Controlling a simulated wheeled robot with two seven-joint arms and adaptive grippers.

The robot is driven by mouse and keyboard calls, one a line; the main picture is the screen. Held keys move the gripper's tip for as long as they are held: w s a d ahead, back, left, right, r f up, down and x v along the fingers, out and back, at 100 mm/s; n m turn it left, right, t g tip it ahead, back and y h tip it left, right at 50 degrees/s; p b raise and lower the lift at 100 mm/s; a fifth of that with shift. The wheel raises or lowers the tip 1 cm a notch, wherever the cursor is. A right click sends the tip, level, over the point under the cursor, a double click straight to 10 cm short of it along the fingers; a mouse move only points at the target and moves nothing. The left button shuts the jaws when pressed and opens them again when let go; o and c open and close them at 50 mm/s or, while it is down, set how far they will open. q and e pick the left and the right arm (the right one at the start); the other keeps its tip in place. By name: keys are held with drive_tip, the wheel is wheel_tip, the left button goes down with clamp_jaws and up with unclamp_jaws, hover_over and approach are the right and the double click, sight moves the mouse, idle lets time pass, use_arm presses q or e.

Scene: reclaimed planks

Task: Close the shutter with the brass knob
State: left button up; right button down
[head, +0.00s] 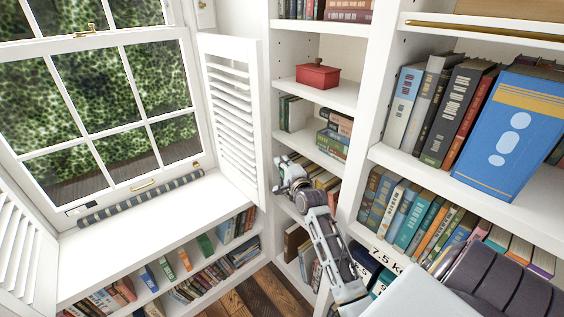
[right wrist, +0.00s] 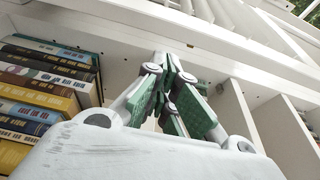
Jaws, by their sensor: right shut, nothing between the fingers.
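A white louvred shutter (head: 232,115) stands swung open at the window's right side, its free edge toward the bookcase. Another louvred shutter (head: 20,250) shows partly at the lower left. I cannot make out a brass knob on either one. My right gripper (head: 282,163) is just right of the right shutter's free edge, in front of the bookcase; I cannot tell if it touches. In the right wrist view its green-padded fingers (right wrist: 170,75) are together and empty. White slats show at that view's upper right. My left gripper is not in view.
The window (head: 105,110) has a white sill (head: 150,205) with a striped roll (head: 140,198) along it. Bookcase shelves with books and a red box (head: 318,76) stand close to my right arm. A large blue book (head: 515,130) is at the right. Low bookshelves sit under the sill.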

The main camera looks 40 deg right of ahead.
drive_tip(key=p+x, duration=0.1)
drive_tip(key=x, duration=0.8)
idle(0.3)
idle(0.4)
